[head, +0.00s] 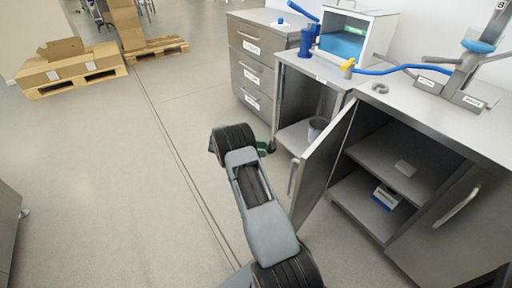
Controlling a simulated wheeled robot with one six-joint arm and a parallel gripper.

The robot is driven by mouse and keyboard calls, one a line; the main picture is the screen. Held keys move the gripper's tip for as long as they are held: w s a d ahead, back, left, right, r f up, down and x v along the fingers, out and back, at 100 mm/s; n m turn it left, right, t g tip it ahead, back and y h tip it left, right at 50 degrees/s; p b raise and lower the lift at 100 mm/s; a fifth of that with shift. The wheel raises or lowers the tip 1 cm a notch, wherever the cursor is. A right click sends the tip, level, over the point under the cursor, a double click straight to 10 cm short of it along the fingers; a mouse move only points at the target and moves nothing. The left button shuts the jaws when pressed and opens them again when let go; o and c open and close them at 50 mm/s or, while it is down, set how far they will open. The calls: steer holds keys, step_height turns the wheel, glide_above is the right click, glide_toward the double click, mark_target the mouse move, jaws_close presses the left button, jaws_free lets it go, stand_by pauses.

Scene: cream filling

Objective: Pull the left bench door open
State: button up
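The bench's left door (322,165) is a grey metal panel that stands swung out from the bench. Its bar handle (293,177) is on the face turned to the left. The cabinet behind it is open to view, with shelves inside. My gripper (265,147) is at the end of my arm, left of the door and a little above its handle in the picture. Only a small green and dark part of it shows; my wrist hides the fingers. I see no contact between it and the door.
The bench's right door (450,228) with its bar handle (457,208) is at the lower right. A small blue-and-white box (386,197) lies inside the cabinet. A grey cylinder (317,128) stands in an open bay beside a drawer unit (252,65).

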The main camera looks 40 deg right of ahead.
steer(key=shift+w+b, duration=0.7)
steer(key=shift+w, duration=0.85)
steer(key=shift+c, duration=0.3)
